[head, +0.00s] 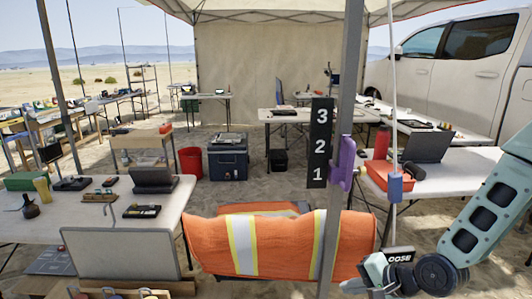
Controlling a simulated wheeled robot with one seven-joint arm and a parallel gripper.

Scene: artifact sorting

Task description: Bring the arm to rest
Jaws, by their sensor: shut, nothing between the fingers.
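My arm (485,220) comes in from the right edge and slopes down to the left. My gripper (352,287) is at the lower right, just in front of the grey pole's lower part and the orange vest. It is small in the picture and appears shut and empty. It points to the left and touches nothing that I can make out.
A white table (170,222) stands left, another (455,180) right. A red bucket (190,163) and dark cooler (228,158) stand on sand.

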